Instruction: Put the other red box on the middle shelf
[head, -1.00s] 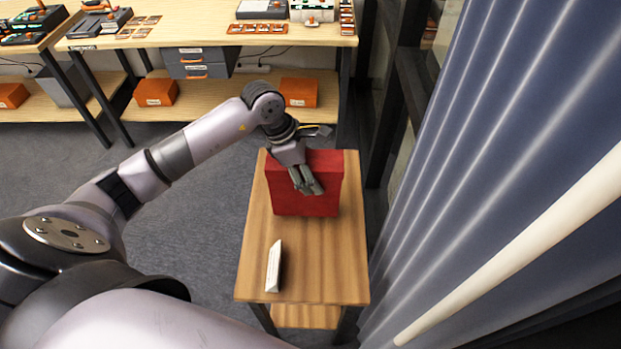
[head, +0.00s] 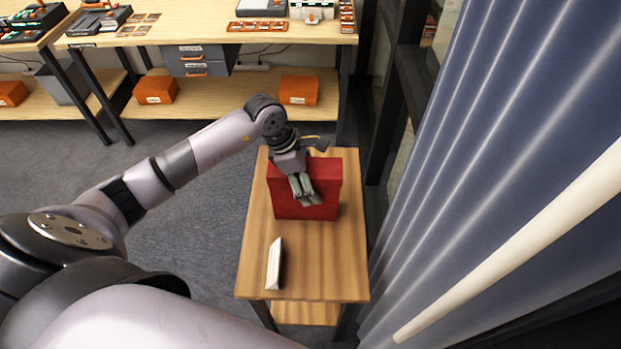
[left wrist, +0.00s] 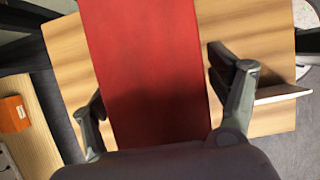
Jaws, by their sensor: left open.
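A red box (head: 318,177) stands upright on a small wooden table (head: 310,265), toward its far end. My left gripper (head: 308,199) is at the near side of the box in the head view, fingers pointing down. In the left wrist view the red box (left wrist: 145,65) lies between the two spread fingers of my left gripper (left wrist: 165,95). Gaps show between the fingers and the box's sides, the right one wider. The gripper is open and holds nothing. My right gripper is not in view. No middle shelf can be clearly made out.
A white wedge-shaped item (head: 274,263) stands on the table's near left part. Behind, a workbench (head: 200,38) has a lower shelf with orange boxes (head: 298,91). A blue-grey curtain (head: 480,150) runs along the right. Grey floor is clear left of the table.

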